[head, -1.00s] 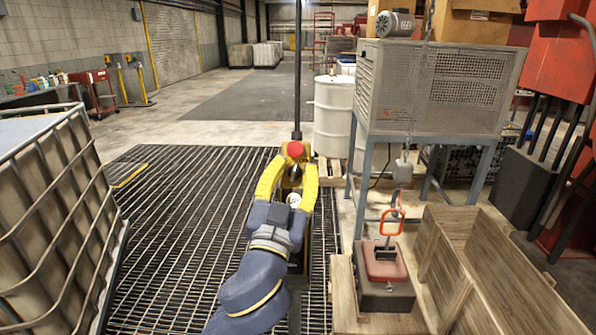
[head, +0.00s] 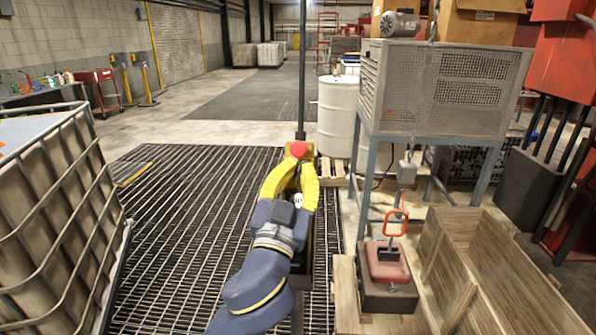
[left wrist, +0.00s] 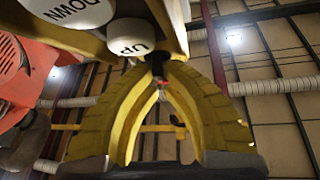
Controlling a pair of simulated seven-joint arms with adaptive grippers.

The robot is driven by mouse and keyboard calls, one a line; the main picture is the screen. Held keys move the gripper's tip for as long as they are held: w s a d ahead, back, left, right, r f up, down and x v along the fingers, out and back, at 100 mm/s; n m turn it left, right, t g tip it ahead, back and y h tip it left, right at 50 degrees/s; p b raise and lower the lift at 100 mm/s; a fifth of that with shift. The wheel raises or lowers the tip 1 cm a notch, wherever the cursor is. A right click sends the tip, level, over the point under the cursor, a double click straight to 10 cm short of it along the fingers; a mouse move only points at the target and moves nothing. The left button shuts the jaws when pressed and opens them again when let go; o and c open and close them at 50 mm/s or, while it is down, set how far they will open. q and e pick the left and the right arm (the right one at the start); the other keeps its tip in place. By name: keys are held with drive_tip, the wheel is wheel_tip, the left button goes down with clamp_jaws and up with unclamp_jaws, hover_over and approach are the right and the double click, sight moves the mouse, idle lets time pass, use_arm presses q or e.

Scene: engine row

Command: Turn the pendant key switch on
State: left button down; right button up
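The pendant (head: 307,150) hangs upright on a black cable over the floor grating, with a red button on its top. In the left wrist view its white UP button (left wrist: 129,38) and DOWN button (left wrist: 74,11) show close by at the upper left. My left gripper (head: 293,160) reaches up to the pendant just below the red button. In the left wrist view its yellow fingers (left wrist: 160,74) come almost together on a small dark part, which looks like the key (left wrist: 158,66). The key's position is mostly hidden. My right gripper is in neither view.
A caged tank (head: 60,190) stands at the left. A perforated metal box (head: 440,88) on legs, a white drum (head: 336,115) and an open wooden crate (head: 490,265) stand at the right. A red-topped block with an orange shackle (head: 388,265) sits in front.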

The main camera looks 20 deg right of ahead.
use_arm(q)
drive_tip(key=shift+m+g+h, duration=0.9)
drive_tip(key=shift+m+g, duration=0.1)
drive_tip(key=shift+m, duration=0.5)
drive_tip(key=shift+m+g+h, duration=0.9)
drive_tip(key=shift+m+g, duration=0.1)
drive_tip(key=shift+m, duration=0.5)
drive_tip(key=c, duration=1.5)
unclamp_jaws()
drive_tip(key=shift+d, duration=0.1)
drive_tip(key=shift+v, duration=3.75)
